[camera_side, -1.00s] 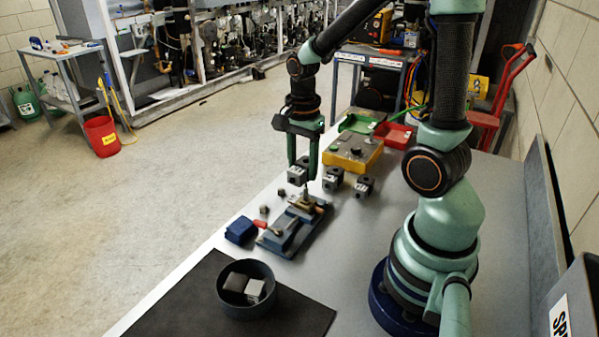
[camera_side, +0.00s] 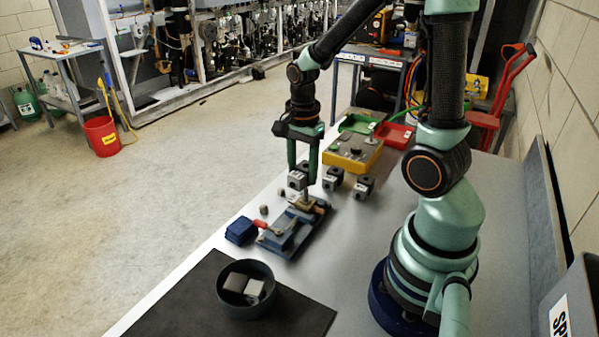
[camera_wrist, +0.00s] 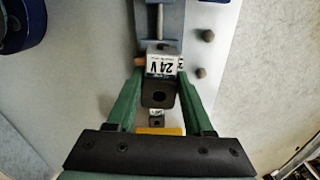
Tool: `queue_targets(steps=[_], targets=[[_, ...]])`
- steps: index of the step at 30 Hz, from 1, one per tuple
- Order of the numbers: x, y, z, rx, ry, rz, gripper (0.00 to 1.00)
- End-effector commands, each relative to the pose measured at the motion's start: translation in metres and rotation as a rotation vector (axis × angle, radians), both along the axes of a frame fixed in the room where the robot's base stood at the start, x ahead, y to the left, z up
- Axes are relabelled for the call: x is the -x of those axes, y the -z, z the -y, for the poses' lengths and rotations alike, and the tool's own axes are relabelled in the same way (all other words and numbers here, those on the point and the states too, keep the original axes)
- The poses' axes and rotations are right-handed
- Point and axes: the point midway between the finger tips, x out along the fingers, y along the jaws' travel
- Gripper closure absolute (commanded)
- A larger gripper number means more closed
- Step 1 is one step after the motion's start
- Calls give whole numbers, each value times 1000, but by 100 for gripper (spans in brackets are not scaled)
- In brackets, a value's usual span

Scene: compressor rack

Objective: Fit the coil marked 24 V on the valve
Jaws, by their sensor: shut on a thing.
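The coil marked 24 V (camera_wrist: 162,68) is a small grey and black block with a white label. My gripper (camera_wrist: 162,85) is shut on it, with a green finger on each side. In the side view my gripper (camera_side: 301,180) holds the coil (camera_side: 297,178) above the valve (camera_side: 306,203). The valve is held in a blue-grey vise (camera_side: 284,237) on the bench. In the wrist view the vise (camera_wrist: 166,18) lies beyond the coil, and the coil hides most of the valve. I cannot tell whether coil and valve stem touch.
Two similar coils (camera_side: 333,180) (camera_side: 364,188) stand right of the valve. Behind are a yellow box (camera_side: 355,155) and green (camera_side: 357,123) and red (camera_side: 394,135) trays. A dark bowl (camera_side: 247,309) holds blocks on the black mat (camera_side: 180,307).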

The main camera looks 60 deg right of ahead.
Motion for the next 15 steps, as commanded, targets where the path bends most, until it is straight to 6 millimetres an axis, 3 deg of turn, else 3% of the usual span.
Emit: queue_targets(steps=[15], targets=[[0,7,0,0,0,0,100]])
